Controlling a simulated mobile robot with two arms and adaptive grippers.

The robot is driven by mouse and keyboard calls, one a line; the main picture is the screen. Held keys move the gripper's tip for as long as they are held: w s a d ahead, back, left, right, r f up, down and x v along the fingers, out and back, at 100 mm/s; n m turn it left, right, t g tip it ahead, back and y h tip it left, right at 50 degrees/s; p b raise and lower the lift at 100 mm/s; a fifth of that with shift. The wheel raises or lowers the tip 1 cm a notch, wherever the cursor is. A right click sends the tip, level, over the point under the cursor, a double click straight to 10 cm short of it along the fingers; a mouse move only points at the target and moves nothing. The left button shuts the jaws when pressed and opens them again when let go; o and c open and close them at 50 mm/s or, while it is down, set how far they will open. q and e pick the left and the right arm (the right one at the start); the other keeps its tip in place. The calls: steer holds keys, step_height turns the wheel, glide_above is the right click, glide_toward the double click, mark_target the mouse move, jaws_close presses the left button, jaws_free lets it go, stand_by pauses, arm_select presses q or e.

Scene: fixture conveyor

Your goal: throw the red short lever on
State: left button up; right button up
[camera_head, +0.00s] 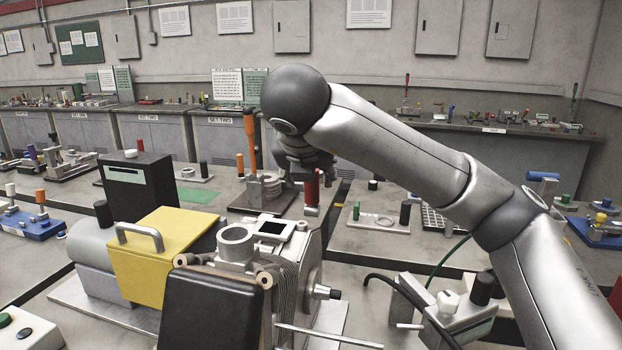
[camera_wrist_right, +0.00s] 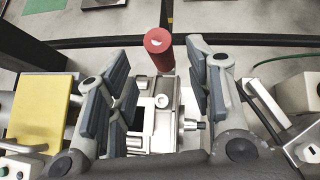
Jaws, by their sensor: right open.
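The red short lever (camera_head: 312,188) has a red cylindrical grip on a metal stem and stands about upright on the grey metal machine (camera_head: 307,245) in the head view. In the right wrist view its red grip (camera_wrist_right: 158,50) shows between the open fingers, near the fingertips, with no finger seen touching it. My right gripper (camera_head: 304,160) is partly hidden behind my own arm in the head view, just above and beside the red grip. In the right wrist view the right gripper (camera_wrist_right: 160,62) has its fingers spread wide with nothing held. My left gripper does not show.
A tall orange lever (camera_head: 249,120) stands just left of my right gripper. A yellow cover with a handle (camera_head: 150,262) and a black box (camera_head: 137,185) stand left of the machine. A grey box with a black knob (camera_head: 462,318) and cables is at the right front.

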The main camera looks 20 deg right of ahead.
steer(key=shift+v, duration=2.7)
steer(key=shift+c, duration=0.5)
